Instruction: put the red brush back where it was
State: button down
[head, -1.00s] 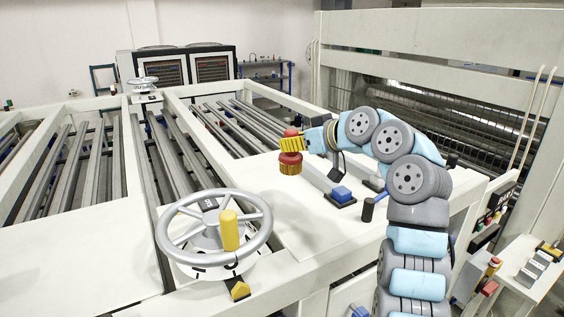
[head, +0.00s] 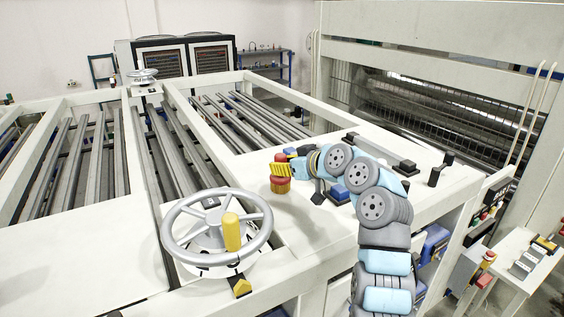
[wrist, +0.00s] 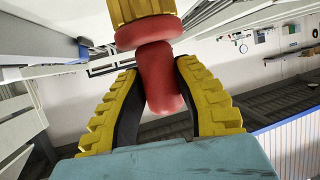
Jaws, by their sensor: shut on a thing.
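My gripper (head: 281,169), with yellow ridged fingers, is shut on the red handle, whose top shows just above the fingers. The brush is held over the white panel; I cannot tell whether its bristles touch it. In the wrist view, the red handle (wrist: 160,80) is between the fingertips of my gripper (wrist: 156,76). The wide red base and the bristles stick out beyond them.
A blue block on a dark base (head: 340,193) stands on the white panel close to the right of the brush. A grey handwheel with a yellow knob (head: 217,232) is at front left. The panel left of the brush is clear.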

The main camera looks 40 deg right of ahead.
jog(key=shift+f, duration=0.2)
jog(key=c, duration=0.9)
grip_release()
jog(key=shift+o, duration=0.2)
jog(key=shift+r, duration=0.15)
jog(key=shift+s+r, duration=0.1)
jog(key=shift+r, duration=0.05)
jog(key=b+v, duration=0.3)
jog(key=v, duration=0.8)
jog(key=shift+s, duration=0.4)
